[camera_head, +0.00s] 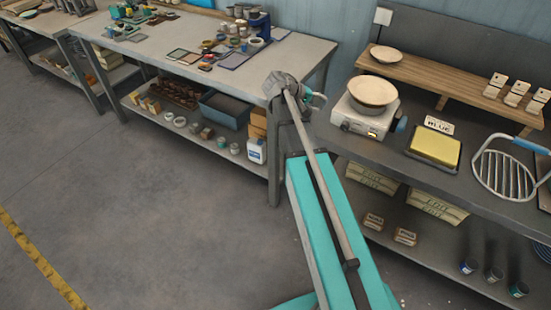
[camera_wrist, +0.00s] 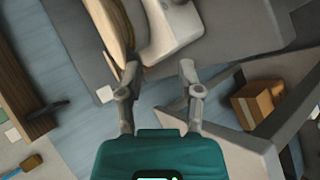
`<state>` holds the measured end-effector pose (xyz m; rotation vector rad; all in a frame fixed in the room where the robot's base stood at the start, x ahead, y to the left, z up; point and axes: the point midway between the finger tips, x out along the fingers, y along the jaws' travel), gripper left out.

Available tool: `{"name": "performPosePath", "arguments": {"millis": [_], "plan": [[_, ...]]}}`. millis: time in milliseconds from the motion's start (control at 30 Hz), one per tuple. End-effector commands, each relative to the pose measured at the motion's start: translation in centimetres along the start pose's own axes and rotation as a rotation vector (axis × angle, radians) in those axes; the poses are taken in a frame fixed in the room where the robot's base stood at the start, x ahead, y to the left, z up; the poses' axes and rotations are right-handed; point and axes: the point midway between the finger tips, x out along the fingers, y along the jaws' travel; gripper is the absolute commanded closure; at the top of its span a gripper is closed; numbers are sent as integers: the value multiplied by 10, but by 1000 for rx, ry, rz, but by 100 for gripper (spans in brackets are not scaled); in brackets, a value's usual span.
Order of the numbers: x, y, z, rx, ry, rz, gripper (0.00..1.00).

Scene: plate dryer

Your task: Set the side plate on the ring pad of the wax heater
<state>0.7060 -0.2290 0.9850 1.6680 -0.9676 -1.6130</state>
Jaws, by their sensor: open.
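The wax heater (camera_head: 362,122) is a white box with a dark knob on the rear bench. A cream, shallow plate (camera_head: 373,91) sits on top of it, looks level and hides the ring pad. A second pale plate (camera_head: 386,54) lies on the wooden shelf behind. I cannot tell from looks alone which is the side plate. My gripper (camera_head: 318,100) is left of the heater, partly hidden by my arm. In the wrist view my gripper (camera_wrist: 159,69) is open and empty, its left finger close to the plate's rim (camera_wrist: 118,28); contact is unclear. The heater (camera_wrist: 168,30) shows beyond.
A yellow pad in a black tray (camera_head: 434,147), a small label block (camera_head: 439,125) and a wire rack (camera_head: 505,170) stand right of the heater. The wooden shelf (camera_head: 445,88) carries several small blocks. A cluttered workbench (camera_head: 150,45) is at left; the floor between is clear.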

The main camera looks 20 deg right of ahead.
Motion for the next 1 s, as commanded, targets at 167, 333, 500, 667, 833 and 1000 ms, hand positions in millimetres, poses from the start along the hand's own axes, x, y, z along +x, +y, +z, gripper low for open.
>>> {"name": "performPosePath", "arguments": {"millis": [167,333,500,667,833,1000], "plan": [[-22,-49,48,-7,-3,-225,53],[-52,-96,90,-21,-9,-458,53],[-88,-138,134,-44,-18,-688,53],[-119,-164,166,-67,-24,-865,53],[-139,-178,184,-82,-30,-971,53],[-144,-181,187,-86,-32,-998,53]]}}
